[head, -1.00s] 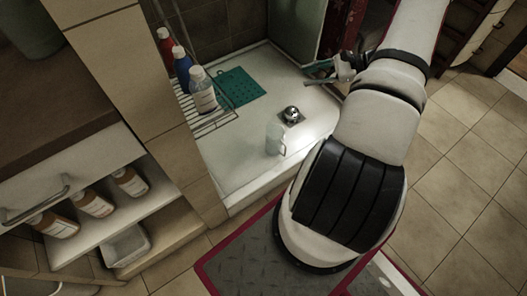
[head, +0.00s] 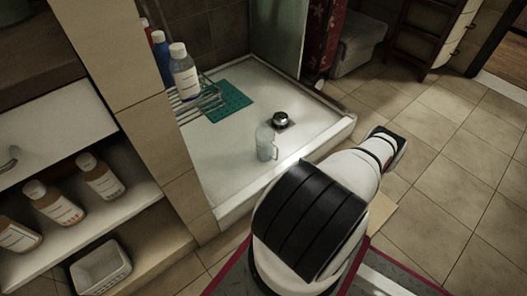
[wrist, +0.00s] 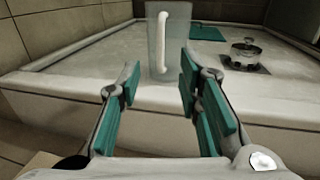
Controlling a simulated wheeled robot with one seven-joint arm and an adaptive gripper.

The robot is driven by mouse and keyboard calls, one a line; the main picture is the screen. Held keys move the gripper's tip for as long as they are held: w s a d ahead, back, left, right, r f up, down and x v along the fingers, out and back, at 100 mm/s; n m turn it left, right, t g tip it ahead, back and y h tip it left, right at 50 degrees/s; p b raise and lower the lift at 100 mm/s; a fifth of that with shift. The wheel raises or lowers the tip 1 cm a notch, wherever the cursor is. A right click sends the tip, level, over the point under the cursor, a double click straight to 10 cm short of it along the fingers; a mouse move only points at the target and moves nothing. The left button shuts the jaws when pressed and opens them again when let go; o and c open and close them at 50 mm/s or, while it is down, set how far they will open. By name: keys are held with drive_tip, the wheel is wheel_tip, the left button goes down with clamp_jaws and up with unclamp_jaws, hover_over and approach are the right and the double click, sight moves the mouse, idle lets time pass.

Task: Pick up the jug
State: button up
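The jug (head: 266,143) is clear and stands upright on the white shower basin (head: 215,165), near its front edge. In the wrist view the jug (wrist: 157,48) stands beyond the fingertips, roughly between them, with its white handle facing me. My gripper (wrist: 155,85) is open and empty, with teal pads on both fingers. It is in front of the basin's front rim, apart from the jug. In the head view my gripper is hidden behind my arm.
A metal drain (head: 280,120) and a teal mat (head: 229,101) lie behind the jug. A wire rack (head: 203,101) with bottles (head: 183,72) is at the left wall. The basin's raised front edge (wrist: 60,88) crosses before my gripper. Tiled floor at right is clear.

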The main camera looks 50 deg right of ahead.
sight(277, 160)
drive_tip(key=w+b, duration=0.1)
drive_tip(key=w, duration=0.6)
drive_tip(key=shift+w+d, duration=0.15)
drive_tip(key=shift+w+d+f+b, duration=0.1)
drive_tip(key=shift+w+b, duration=0.45)
drive_tip(key=shift+w, duration=0.75)
drive_tip(key=shift+w+d+b, duration=0.1)
drive_tip(key=shift+w+b, duration=0.4)
drive_tip(key=shift+w, duration=0.8)
clamp_jaws()
